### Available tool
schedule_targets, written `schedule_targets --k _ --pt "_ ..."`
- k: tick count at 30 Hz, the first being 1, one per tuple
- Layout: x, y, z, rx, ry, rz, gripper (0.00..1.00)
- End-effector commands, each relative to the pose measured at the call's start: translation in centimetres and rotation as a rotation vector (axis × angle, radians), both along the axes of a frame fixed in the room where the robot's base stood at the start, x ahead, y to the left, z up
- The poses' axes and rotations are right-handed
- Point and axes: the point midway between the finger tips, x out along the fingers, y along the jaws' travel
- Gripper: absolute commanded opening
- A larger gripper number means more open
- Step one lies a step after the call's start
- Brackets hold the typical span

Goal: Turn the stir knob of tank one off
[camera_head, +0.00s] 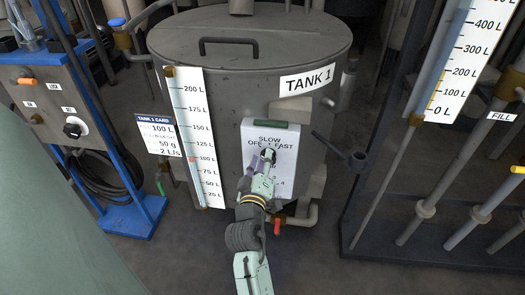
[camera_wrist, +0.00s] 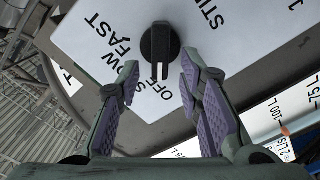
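Tank 1 (camera_head: 245,100) is a grey cylindrical vessel with a lid. A white control panel (camera_head: 285,160) on its front reads SLOW, OFF and FAST. The black stir knob (camera_wrist: 160,45) shows on this panel in the wrist view. Its bar runs roughly up and down the picture, its lower end near the word OFF; I cannot tell its exact setting. My gripper (camera_wrist: 159,64) is open, with one purple-padded finger on each side of the knob's lower end and gaps visible. In the head view my gripper (camera_head: 262,162) is at the panel and partly covers the knob.
A white level scale (camera_head: 195,135) and a tank card (camera_head: 158,135) are left of the panel. A blue-framed control box (camera_head: 60,100) stands at the far left. A dark handle (camera_head: 340,148) sticks out right of the panel. A pipe rack (camera_head: 430,215) stands at the right.

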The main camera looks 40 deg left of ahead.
Motion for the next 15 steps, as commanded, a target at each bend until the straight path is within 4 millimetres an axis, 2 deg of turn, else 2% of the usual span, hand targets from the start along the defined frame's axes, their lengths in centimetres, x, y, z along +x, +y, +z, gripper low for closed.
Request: schedule_targets --k 9,15 --pt "-4.1 -2.5 -0.1 -0.002 0.003 0.001 0.33" --pt "-5.9 -3.6 -0.1 -0.001 0.001 0.0 0.33"
